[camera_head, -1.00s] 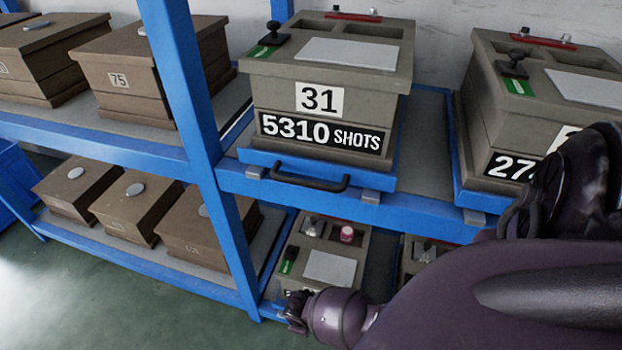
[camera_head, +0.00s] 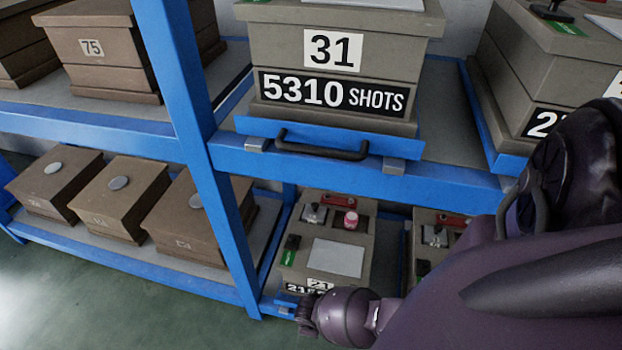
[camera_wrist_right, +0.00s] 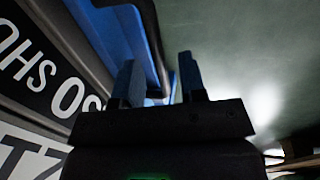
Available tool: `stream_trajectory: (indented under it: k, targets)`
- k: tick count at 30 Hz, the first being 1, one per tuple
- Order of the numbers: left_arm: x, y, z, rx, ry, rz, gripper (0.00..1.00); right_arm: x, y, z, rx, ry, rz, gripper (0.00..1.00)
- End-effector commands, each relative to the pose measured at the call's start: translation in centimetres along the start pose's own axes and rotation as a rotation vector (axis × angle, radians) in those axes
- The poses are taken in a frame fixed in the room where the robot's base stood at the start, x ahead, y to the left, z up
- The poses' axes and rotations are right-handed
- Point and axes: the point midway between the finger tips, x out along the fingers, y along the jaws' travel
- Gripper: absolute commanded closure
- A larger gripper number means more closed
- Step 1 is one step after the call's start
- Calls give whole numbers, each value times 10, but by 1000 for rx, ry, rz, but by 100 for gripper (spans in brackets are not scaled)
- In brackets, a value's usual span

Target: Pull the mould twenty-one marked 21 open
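The mould marked 21 (camera_head: 325,258) is a grey-brown box on the lower shelf, with a pale plate, a pink-and-white item and a red part on top. My right arm partly covers its number plates. My right gripper (camera_head: 304,318) is low at its front; its fingers are hard to make out in the head view. In the right wrist view, the right gripper (camera_wrist_right: 160,82) has its fingers apart. A dark handle (camera_wrist_right: 152,45) along the blue tray edge (camera_wrist_right: 118,35) reaches toward the gap between them; contact cannot be told. My left gripper is not in view.
The mould marked 31 (camera_head: 333,85) sits on the blue tray of the shelf above, its handle (camera_head: 320,150) sticking out. A blue rack post (camera_head: 190,120) stands left. Another mould (camera_head: 437,235) is to the right. Green floor (camera_head: 110,300) is clear at lower left.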

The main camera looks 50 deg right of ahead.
Motion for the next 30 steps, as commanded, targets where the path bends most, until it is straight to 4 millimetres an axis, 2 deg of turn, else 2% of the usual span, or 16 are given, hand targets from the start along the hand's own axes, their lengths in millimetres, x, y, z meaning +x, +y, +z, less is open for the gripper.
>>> stream_trajectory:
  k: [7,12,15,30]
  targets:
    - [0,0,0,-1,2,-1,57,0,1,-1,0,1,1,62]
    - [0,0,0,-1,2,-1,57,0,0,0,0,1,1,88]
    - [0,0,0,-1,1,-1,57,0,0,0,0,0,0,100]
    - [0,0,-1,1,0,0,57,0,0,3,0,0,-1,100]
